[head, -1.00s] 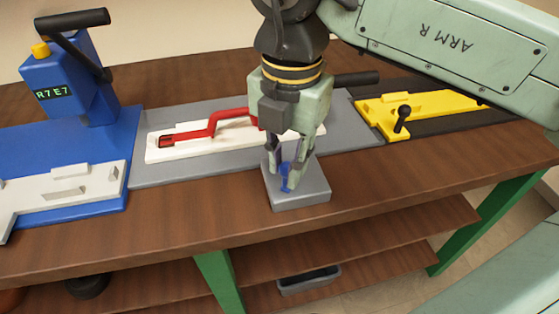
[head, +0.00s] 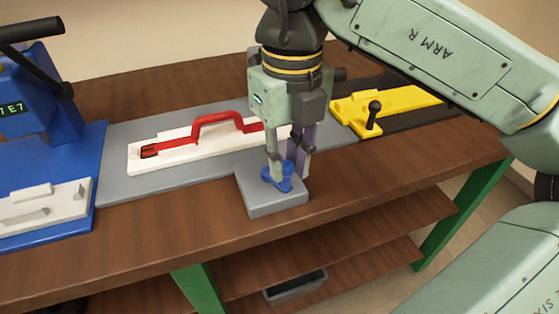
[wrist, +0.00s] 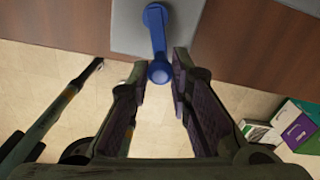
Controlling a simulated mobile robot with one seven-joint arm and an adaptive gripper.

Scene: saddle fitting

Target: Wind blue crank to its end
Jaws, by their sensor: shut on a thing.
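The blue crank (head: 272,184) stands on a grey block (head: 262,206) at the front edge of the bench. My gripper (head: 288,172) points down with its fingers around the crank's knob, partly hiding it in the head view. In the wrist view the crank arm (wrist: 156,38) runs from its round hub on the grey block to the knob (wrist: 160,73). The knob is between the fingertips (wrist: 161,68), and the jaws are shut on it. The knob end reaches past the block's edge in that view.
A white plate with a red handle (head: 215,121) lies just behind the crank block. A blue machine (head: 40,110) stands at left. A yellow fixture with a black knob (head: 385,108) is at right. A grey bin (head: 297,287) sits on the lower shelf.

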